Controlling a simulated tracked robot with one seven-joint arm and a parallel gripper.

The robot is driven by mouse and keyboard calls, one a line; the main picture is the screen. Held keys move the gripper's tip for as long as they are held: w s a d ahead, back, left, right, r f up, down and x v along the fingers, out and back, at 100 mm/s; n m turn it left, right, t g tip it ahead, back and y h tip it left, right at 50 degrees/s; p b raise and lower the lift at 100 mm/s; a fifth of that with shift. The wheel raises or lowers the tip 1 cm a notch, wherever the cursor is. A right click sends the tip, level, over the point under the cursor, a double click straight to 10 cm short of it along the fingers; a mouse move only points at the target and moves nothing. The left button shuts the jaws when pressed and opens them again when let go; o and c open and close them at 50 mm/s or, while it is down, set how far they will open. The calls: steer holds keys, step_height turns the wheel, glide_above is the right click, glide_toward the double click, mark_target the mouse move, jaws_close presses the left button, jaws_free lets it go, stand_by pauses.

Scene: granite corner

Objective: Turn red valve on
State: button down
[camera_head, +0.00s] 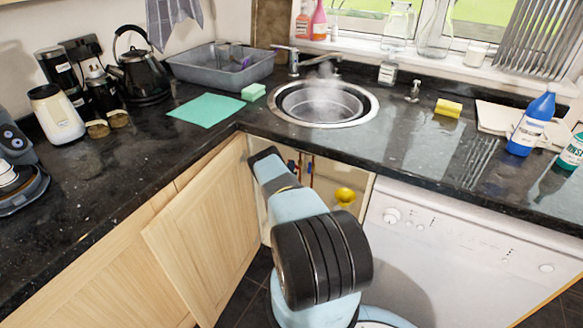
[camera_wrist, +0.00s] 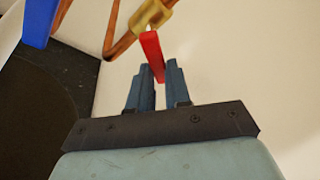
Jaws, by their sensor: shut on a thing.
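The red valve (camera_wrist: 152,52) shows in the wrist view as a red lever on a brass fitting (camera_wrist: 150,16) of a copper pipe. My gripper (camera_wrist: 156,72) has its two blue fingers on either side of the lever's lower end, shut on it. The lever points down and slightly right in that view. In the head view my arm reaches into the open cupboard under the sink, and my gripper is hidden there behind my arm and the cupboard edge.
A blue handle (camera_wrist: 38,22) is at the upper left of the wrist view, close to the copper pipe. The open cupboard door (camera_head: 205,235) stands left of my arm. A white dishwasher (camera_head: 455,255) is to the right. The dark worktop (camera_head: 400,150) runs above the opening.

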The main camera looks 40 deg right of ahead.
steer(key=shift+s+m, duration=0.1)
steer(key=shift+m, duration=0.3)
steer(key=m+g+h, duration=0.1)
steer(key=m, duration=0.3)
steer(key=s+m+g+h, duration=0.1)
steer(key=m+g+h, duration=0.1)
steer(key=m, duration=0.3)
steer(key=s+r+m+g+h, duration=0.1)
steer(key=m+h, duration=0.1)
steer(key=m, duration=0.3)
steer(key=shift+d+g, duration=0.3)
steer(key=shift+g, duration=0.1)
steer(key=shift+m, duration=0.4)
steer(key=c, duration=1.1)
jaws_free()
steer(key=shift+d+r+h, duration=0.1)
steer(key=shift+d+h, duration=0.05)
steer(key=shift+h, duration=0.15)
steer(key=shift+s, duration=0.1)
steer(key=shift+v, duration=3.8)
